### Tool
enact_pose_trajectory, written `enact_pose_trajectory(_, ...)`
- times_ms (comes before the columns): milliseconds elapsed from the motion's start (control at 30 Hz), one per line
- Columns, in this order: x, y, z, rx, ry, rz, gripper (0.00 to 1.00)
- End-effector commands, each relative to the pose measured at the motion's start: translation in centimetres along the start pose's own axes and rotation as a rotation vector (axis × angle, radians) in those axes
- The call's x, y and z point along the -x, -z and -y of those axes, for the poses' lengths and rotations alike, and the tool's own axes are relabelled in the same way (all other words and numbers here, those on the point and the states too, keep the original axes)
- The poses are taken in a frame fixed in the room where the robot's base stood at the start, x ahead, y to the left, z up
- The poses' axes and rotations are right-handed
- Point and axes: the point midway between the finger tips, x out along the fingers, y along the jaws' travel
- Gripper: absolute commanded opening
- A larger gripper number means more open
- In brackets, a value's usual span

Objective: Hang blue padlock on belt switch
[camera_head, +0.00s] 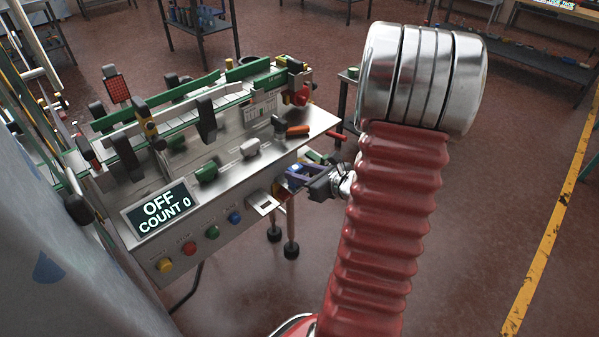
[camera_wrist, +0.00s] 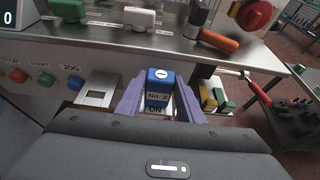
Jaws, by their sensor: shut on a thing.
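My gripper (camera_wrist: 160,100) is shut on the blue padlock (camera_wrist: 158,76), with a purple finger on either side. The padlock's label reads "No. 7". In the head view my gripper (camera_head: 300,178) is at the front right of the machine, with the padlock (camera_head: 296,169) small between its fingers. The letters "ON" (camera_wrist: 155,110) show just below the padlock, partly hidden. I cannot make out the belt switch clearly or tell whether the padlock touches it. The shackle is not clearly visible.
The machine's front has a display (camera_head: 161,208) reading "OFF COUNT 0", coloured buttons and a silver fitting (camera_wrist: 97,90) left of my gripper. An orange-handled tool (camera_wrist: 219,40) lies on the top. A dark shelf (camera_wrist: 290,125) with green and yellow items stands at right.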

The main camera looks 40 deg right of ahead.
Motion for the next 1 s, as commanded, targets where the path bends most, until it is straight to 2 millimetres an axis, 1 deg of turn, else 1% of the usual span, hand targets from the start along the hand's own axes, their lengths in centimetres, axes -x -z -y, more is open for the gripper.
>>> enact_pose_trajectory(1000, -0.3, 0.69, -0.14, -0.001, -0.002, -0.004, 0.04)
